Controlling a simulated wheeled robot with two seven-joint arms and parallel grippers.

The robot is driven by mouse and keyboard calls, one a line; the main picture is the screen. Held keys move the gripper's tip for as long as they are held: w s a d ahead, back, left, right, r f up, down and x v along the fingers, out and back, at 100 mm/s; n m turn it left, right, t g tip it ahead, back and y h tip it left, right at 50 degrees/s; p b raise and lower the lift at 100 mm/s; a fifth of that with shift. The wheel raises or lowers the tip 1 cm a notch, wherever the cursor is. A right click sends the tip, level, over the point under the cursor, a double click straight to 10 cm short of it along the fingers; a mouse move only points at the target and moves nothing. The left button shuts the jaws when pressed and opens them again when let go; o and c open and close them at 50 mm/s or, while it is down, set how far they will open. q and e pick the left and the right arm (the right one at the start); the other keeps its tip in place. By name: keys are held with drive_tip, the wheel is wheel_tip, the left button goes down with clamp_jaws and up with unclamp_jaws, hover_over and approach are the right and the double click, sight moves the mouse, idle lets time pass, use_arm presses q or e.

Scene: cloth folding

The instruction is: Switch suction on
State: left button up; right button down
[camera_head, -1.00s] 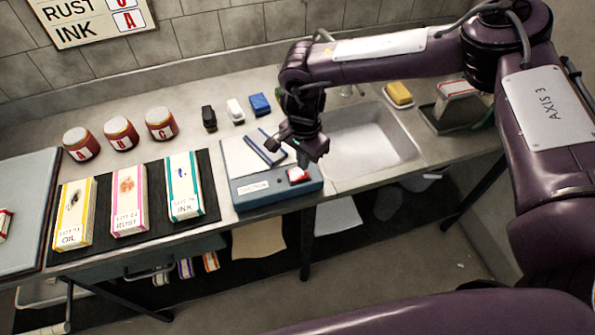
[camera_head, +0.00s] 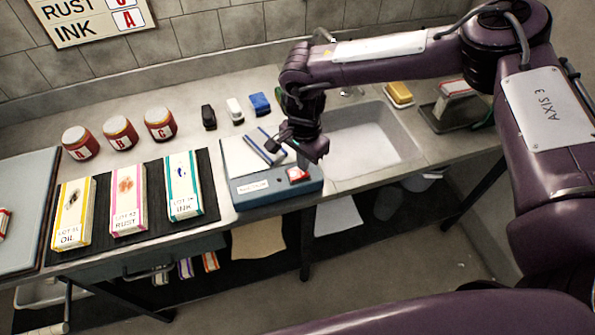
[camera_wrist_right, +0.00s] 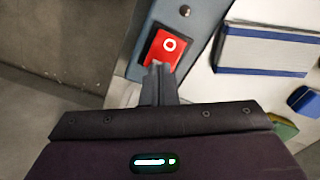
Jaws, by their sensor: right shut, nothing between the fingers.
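A blue-grey box (camera_head: 270,192) with a white label stands at the front edge of the counter. A red rocker switch (camera_head: 298,174) sits at the right of its front face. In the right wrist view the switch (camera_wrist_right: 165,46) shows a white ring mark. My right gripper (camera_wrist_right: 159,70) is shut and empty, its fingertips over the ring-free end of the switch. I cannot tell whether they touch it. In the head view my right gripper (camera_head: 302,162) hangs just above the switch, pointing down. My left gripper is not in view.
A pale slab with a blue-edged piece (camera_head: 262,143) lies on top of the box. A sink (camera_head: 375,150) is to the right. Three labelled cartons on a dark mat (camera_head: 211,190) and three jars (camera_head: 120,133) are to the left. Small black, white and blue blocks (camera_head: 259,103) stand behind.

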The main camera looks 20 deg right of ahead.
drive_tip(key=shift+f+b, duration=0.4)
drive_tip(key=shift+f, duration=0.15)
drive_tip(key=shift+r, duration=0.1)
drive_tip(key=shift+r+p, duration=2.5)
drive_tip(key=shift+r, duration=0.95)
